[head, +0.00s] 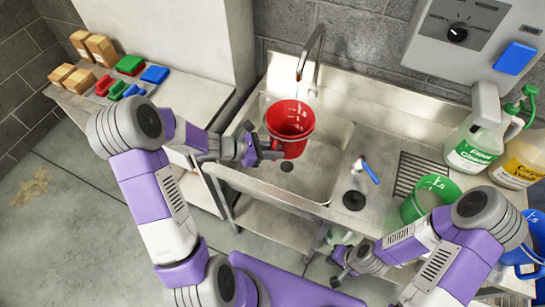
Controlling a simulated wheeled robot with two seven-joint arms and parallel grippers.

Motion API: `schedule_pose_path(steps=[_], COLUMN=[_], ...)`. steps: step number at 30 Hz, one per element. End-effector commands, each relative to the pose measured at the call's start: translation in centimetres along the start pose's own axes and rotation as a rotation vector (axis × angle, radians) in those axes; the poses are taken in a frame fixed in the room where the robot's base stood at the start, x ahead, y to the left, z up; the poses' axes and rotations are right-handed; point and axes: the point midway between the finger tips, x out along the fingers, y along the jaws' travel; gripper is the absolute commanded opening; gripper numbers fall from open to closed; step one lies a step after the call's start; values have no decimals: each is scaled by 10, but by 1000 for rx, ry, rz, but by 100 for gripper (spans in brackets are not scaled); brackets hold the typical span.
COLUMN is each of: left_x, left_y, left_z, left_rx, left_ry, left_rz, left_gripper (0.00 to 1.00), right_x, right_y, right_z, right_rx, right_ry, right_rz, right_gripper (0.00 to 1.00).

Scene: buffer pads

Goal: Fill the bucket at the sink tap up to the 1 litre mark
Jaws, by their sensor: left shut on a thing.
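A red bucket (290,128) is over the sink basin (325,160), under the spout of the curved metal tap (316,52). It looks roughly upright, with pale marks on its inner wall. A thin pale streak shows below the spout, but I cannot tell for sure that it is running water. The water level and which mark is the 1 litre one are too small to read. My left gripper (266,151) is shut on the red bucket at its left side. My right gripper (342,262) is low in front of the counter, away from the bucket; its jaw gap is unclear.
A white item with a blue handle (370,172) stands right of the basin. A green bucket (425,198), a blue bucket (533,243) and cleaner jugs (476,140) crowd the right side. Boxes (95,48) and coloured pads (130,65) lie on the left table.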

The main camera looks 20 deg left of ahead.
Motion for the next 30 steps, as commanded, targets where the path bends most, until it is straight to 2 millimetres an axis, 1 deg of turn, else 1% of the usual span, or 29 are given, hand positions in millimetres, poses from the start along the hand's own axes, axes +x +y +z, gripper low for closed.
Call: schedule_pose_path(steps=[1,18,24,30], left_x=[2,24,29,31], left_y=[6,69,82,86], left_z=[2,11,13,13], left_rx=[3,3,2,2], left_ry=[-2,-2,-2,-2], left_rz=[0,0,0,0], left_gripper=[0,0,0,0], right_x=[-2,-14,-16,-17], right_y=[-1,-5,-6,-6], right_z=[0,1,1,1], right_rx=[0,0,0,0], right_ry=[0,0,0,0], right_rz=[0,0,0,0], right_gripper=[0,0,0,0])
